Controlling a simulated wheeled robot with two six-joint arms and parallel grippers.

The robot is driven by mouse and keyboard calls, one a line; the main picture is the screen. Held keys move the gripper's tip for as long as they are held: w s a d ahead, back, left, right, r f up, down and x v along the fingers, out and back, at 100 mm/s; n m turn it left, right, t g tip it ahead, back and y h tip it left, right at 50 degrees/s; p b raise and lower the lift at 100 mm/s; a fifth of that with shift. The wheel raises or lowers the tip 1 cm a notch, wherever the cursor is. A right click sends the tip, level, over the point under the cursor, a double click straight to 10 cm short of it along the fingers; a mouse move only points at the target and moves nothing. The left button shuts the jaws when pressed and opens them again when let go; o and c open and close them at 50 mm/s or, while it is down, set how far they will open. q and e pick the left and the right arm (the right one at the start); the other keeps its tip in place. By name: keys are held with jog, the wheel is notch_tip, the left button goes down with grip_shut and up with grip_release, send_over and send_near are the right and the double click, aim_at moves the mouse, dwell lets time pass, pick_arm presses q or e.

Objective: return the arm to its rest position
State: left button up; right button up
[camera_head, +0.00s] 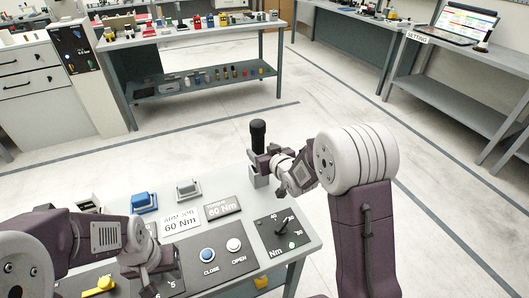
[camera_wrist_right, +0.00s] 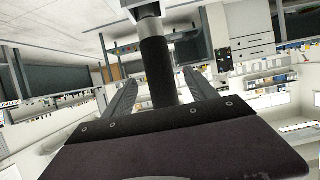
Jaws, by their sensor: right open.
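My right gripper (camera_head: 264,164) is at the far right corner of the grey table, beside an upright tool with a black handle (camera_head: 258,132) in a grey holder (camera_head: 257,178). In the right wrist view the black handle (camera_wrist_right: 156,68) stands between the two open fingers of my right gripper (camera_wrist_right: 158,88), with a gap visible on each side. My left gripper (camera_head: 150,268) is low over the near left part of the table. Its fingers are too small and covered to tell their opening.
Floor beyond is clear; benches stand further back.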

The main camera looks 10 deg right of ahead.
jog(key=shift+v, duration=1.45)
jog(key=shift+r, duration=0.1)
jog(key=shift+t, duration=0.3)
notch_tip(320, 180, up, 6)
jog(key=p, duration=0.3)
jog(key=shift+w, duration=0.1)
notch_tip(320, 180, up, 3)
jog(key=s+g+p, duration=0.1)
jog(key=s+p, duration=0.2)
jog(key=p, duration=0.1)
pick_arm(q)
notch_tip(320, 180, up, 8)
jog(key=shift+p, duration=0.45)
pick_arm(e)
jog(key=s+d+f+m+g+h, duration=0.1)
jog(key=s+f+g, duration=0.5)
jog(key=s, duration=0.6)
jog(key=s+d+f+m+g+h, duration=0.1)
jog(key=s+f+g, duration=0.5)
jog(key=s, duration=0.6)
jog(key=shift+s+d, duration=0.4)
jog(key=shift+d, duration=0.5)
pick_arm(q)
jog(key=shift+f, duration=0.1)
